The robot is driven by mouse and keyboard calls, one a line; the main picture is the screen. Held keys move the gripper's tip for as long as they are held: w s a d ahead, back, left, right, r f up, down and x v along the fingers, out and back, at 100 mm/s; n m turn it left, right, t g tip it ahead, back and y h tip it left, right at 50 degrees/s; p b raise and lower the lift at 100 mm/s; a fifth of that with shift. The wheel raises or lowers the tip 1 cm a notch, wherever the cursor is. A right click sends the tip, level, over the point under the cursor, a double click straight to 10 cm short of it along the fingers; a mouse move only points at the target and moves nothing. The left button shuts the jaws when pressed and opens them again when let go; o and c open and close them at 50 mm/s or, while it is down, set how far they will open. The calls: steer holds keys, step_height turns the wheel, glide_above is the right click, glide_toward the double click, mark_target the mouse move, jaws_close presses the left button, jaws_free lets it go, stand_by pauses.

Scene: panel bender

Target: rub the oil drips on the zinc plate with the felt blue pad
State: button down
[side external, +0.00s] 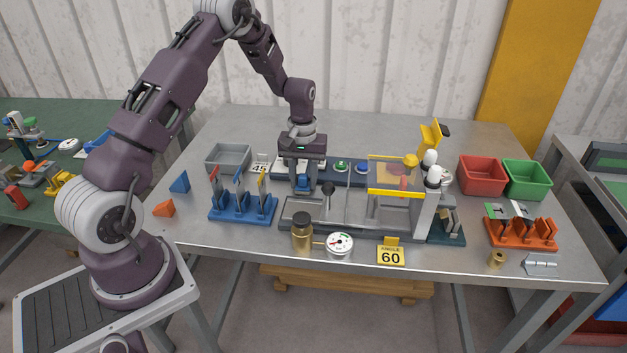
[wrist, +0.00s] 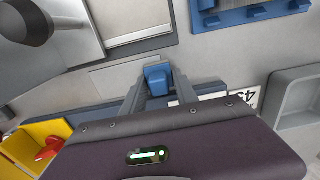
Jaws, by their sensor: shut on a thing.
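My gripper (side external: 303,187) points down behind the left part of the bender (side external: 375,232). It is shut on the blue pad (wrist: 158,78), a small block between the fingers in the wrist view. A flat pale grey plate (wrist: 112,75) lies beside the fingers there, and another pale metal surface (wrist: 135,18) shows on the bender bed. I cannot tell which is the zinc plate. No oil drips can be made out. The pad's underside is hidden, and I cannot tell whether it touches anything.
A blue rack with upright tools (side external: 243,208) stands left of the bender. A grey tray (side external: 228,158) is behind it. A dark panel with buttons (side external: 325,177) lies behind the bender. An upright black knob (side external: 328,190), a brass bottle (side external: 302,235) and a gauge (side external: 340,244) are nearby.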

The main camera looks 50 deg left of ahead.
steer(key=shift+w+r, duration=0.1)
steer(key=shift+r, duration=3.95)
